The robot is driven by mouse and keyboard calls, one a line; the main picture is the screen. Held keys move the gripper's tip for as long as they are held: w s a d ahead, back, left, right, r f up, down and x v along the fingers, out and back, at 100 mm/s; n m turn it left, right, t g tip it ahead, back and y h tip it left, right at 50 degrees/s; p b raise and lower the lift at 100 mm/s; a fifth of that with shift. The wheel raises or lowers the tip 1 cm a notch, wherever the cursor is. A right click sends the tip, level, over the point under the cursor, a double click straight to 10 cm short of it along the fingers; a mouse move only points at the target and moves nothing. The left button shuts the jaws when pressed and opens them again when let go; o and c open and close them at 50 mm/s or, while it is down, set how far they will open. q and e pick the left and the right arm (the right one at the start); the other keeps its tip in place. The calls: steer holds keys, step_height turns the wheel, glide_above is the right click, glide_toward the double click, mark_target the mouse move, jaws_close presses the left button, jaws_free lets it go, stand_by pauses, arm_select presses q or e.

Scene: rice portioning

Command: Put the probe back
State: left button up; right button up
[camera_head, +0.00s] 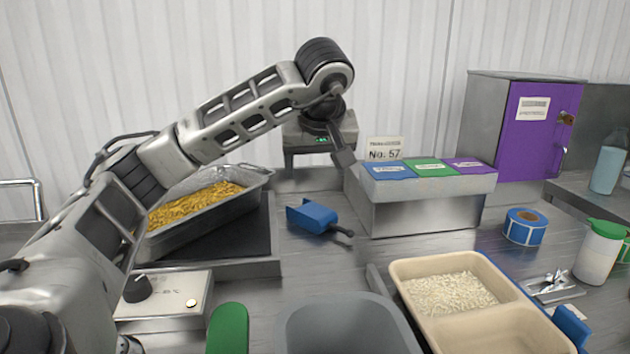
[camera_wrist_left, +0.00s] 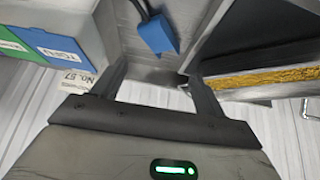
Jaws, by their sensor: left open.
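I cannot pick out a probe for certain in either view. My left gripper (camera_head: 318,165) is at the back of the bench, between the metal pan and the box with coloured labels. It also shows in the left wrist view (camera_wrist_left: 157,75), with its fingers apart and nothing visible between them. A blue scoop (camera_head: 312,216) with a dark handle lies on the bench in front of the gripper; it also shows in the left wrist view (camera_wrist_left: 158,36). Small shiny metal pieces (camera_head: 551,283) lie at the right, too small to identify. My right gripper is not in view.
A metal pan (camera_head: 250,205) of yellow food is at left. The labelled steel box (camera_head: 425,212) and No. 57 sign (camera_head: 384,150) stand right of the gripper. A beige rice tray (camera_head: 400,268), grey bin (camera_head: 350,325), tape roll (camera_head: 525,226) and bottle (camera_head: 597,252) crowd the front and right.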

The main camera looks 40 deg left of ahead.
arm_select(q)
steer(key=shift+v, duration=1.5)
